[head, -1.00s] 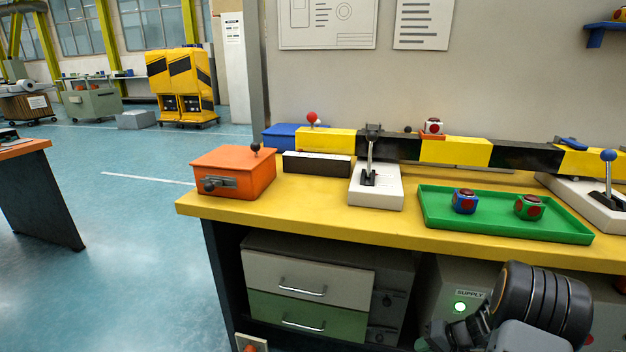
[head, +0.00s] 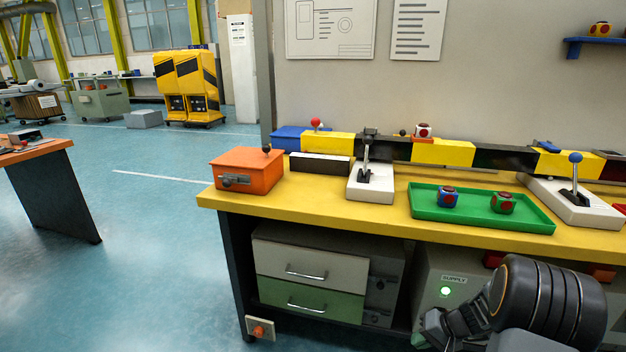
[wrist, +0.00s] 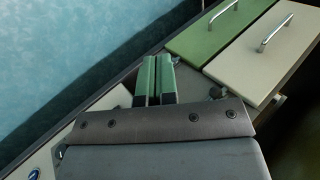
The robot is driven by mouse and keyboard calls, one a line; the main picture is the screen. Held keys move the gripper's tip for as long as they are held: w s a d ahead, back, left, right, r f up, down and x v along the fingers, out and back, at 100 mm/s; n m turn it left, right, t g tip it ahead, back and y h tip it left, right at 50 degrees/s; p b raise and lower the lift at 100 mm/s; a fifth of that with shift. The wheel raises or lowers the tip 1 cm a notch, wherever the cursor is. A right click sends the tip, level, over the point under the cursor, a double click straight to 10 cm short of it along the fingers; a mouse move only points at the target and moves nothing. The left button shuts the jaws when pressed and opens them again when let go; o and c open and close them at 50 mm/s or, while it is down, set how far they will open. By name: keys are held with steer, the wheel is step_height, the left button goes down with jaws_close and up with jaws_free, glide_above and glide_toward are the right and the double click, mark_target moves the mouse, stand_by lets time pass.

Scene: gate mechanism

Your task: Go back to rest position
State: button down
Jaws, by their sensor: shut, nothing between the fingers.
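My gripper (wrist: 155,80) shows in the wrist view with its two green-tipped fingers side by side, shut and empty. In the head view my folded dark arm is at the lower right, in front of the workbench. The gripper end (head: 430,330) is low, near the bench's lower front, partly cut off and hard to make out. In the wrist view a green drawer (wrist: 212,32) and a cream drawer (wrist: 268,55) lie beyond the fingers to the right; I see no contact with them.
The yellow workbench (head: 330,212) carries an orange box (head: 247,170), lever units (head: 370,185) and (head: 577,200), and a green tray (head: 480,215) with two cubes. A supply cabinet (head: 455,300) is below. Open blue floor lies left; an orange-topped table (head: 40,152) stands there.

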steer(key=s+a+r+n+h+p, duration=0.1)
steer(key=s+a+r+p, duration=0.3)
steer(key=r+p, duration=0.6)
steer(key=s+a+r+n+h+p, duration=0.2)
steer(key=r+p, duration=0.8)
steer(key=r, duration=1.3)
steer(key=s+a+r+n+t+h+p, duration=0.1)
steer(key=s+a+r+h+p, duration=0.3)
steer(key=r, duration=1.3)
steer(key=shift+s+a+r+p, duration=0.2)
steer(key=shift+s+a+p, duration=0.75)
steer(key=shift+s+p, duration=1.75)
steer(key=shift+w+p, duration=0.5)
